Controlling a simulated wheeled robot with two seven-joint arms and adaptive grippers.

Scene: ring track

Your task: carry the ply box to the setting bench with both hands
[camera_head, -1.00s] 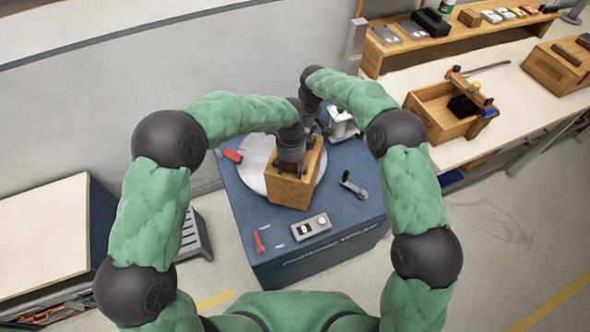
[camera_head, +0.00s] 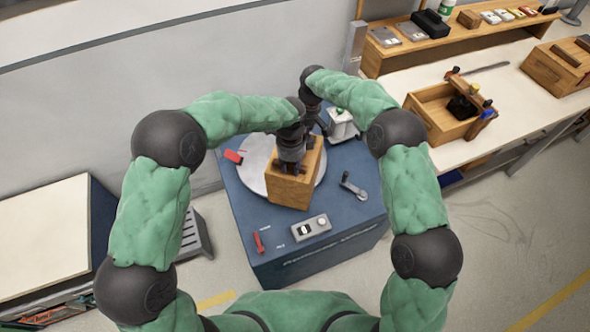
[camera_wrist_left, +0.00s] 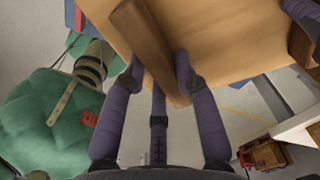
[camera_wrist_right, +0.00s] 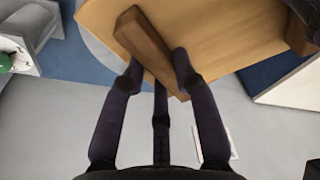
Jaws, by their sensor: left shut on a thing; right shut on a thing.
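The ply box (camera_head: 291,192), a pale wooden block, stands on a round pale disc (camera_head: 252,174) on a blue-topped cabinet (camera_head: 342,222). My left gripper (camera_head: 292,167) is over its near part. In the left wrist view, the fingers (camera_wrist_left: 160,72) are shut on a brown wooden bar (camera_wrist_left: 146,42) on the box. My right gripper (camera_head: 317,130) is at its far side, partly hidden. In the right wrist view, its fingers (camera_wrist_right: 156,70) are shut on another bar (camera_wrist_right: 146,40). Which surface is the setting bench is not clear from the pictures.
A cream-topped bench (camera_head: 516,108) at the right holds an open wooden box (camera_head: 432,110) and another wooden block (camera_head: 556,70). On the blue top are a crank handle (camera_head: 354,187), a grey control box (camera_head: 310,227) and a white device (camera_head: 342,124). Open floor lies at the lower right.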

